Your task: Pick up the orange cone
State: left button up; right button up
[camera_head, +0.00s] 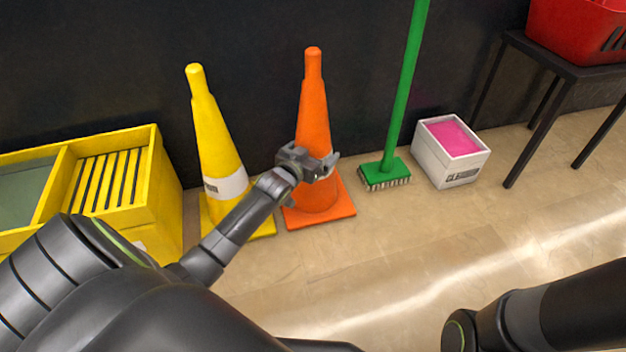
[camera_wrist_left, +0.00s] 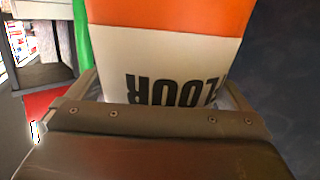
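The orange cone (camera_head: 313,110) stands upright on the floor against the dark wall, on its square orange base. My left gripper (camera_head: 311,163) is in front of its middle, at the height of the white band, with the fingers spread wide. The left wrist view shows the cone's white band with upside-down black lettering (camera_wrist_left: 170,70) filling the space between the fingers. I cannot tell whether the fingers touch the cone. They hide part of the band in the head view. My right arm shows at the lower right, but its gripper is out of view.
A yellow cone (camera_head: 218,145) stands close on the left, beside a yellow crate (camera_head: 155,190). A green broom (camera_head: 385,170) and white box with pink contents (camera_head: 437,172) are to the right. A dark table (camera_head: 568,66) bears a red basket (camera_head: 575,28). Front floor is clear.

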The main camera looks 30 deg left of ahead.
pick_arm(q)
jog(key=c, duration=1.6)
jog(key=shift+r, duration=0.15)
jog(key=shift+c, duration=0.3)
jog(key=shift+r, duration=0.1)
